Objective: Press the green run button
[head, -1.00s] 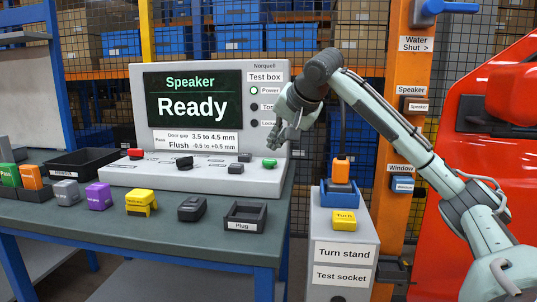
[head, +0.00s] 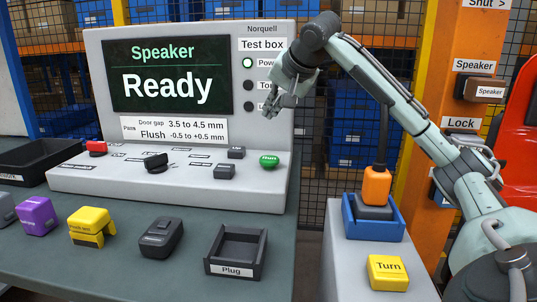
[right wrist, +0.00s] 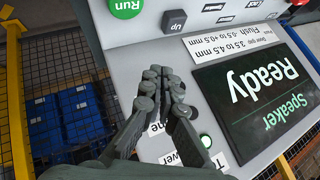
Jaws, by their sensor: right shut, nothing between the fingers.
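The green run button (head: 269,160) is a round cap marked "Run" at the right end of the test box's sloping panel. It also shows at the top of the right wrist view (right wrist: 126,6). The test box (head: 90,70) stands on the bench, its screen (head: 170,75) reading "Speaker Ready". My right gripper (head: 272,110) is shut and empty, in front of the box's upright face, above the button and apart from it. In the right wrist view its closed fingers (right wrist: 160,75) lie over the small lamp labels, partly hiding them. My left gripper is not in view.
A red button (head: 97,148), a black switch (head: 156,162) and grey buttons share the panel. An empty plug tray (head: 236,252), a black device (head: 162,236), and yellow and purple blocks stand on the bench before it. The turn stand (head: 340,255) is at the right.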

